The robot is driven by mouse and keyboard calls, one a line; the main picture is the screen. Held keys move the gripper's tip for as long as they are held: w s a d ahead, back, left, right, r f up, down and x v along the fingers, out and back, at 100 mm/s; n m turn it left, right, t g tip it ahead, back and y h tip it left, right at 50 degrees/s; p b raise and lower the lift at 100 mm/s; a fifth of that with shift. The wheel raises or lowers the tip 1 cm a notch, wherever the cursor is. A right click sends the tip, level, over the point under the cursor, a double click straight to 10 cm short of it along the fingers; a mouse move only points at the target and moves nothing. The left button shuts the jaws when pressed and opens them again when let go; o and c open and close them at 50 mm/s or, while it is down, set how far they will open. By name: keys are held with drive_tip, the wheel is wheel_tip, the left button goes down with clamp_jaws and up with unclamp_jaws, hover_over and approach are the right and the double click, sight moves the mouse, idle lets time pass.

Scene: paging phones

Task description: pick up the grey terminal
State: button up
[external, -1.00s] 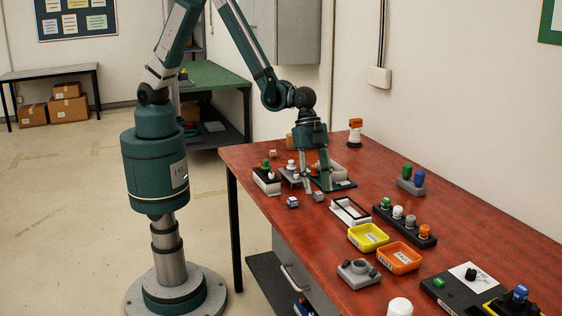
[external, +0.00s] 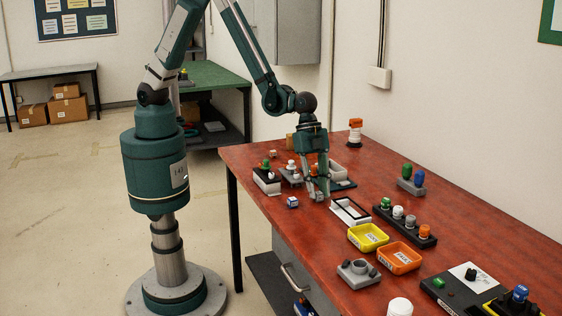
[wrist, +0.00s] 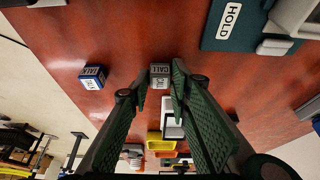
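The small grey terminal, a cube with CALL labels, is in the wrist view (wrist: 160,77) between the tips of my gripper (wrist: 159,84). A finger stands close on each side of it, with narrow gaps that seem to show. In the external view my gripper (external: 319,187) is down at the table by the near edge, and its fingers mostly cover the grey terminal there. A similar blue cube with white labels (wrist: 93,77) sits apart to the left; it also shows in the external view (external: 292,202).
A dark HOLD base (wrist: 240,28) lies at the upper right of the wrist view. A white-framed tray (external: 350,211), a yellow tray (external: 367,237) and an orange tray (external: 399,258) stand nearby. Several small devices stand left of my gripper, including a white-sided box (external: 267,184).

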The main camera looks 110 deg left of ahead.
drive_tip(key=c, duration=0.3)
drive_tip(key=shift+r, duration=0.1)
wheel_tip(320, 180, up, 10)
drive_tip(key=shift+p, duration=0.3)
idle(0.6)
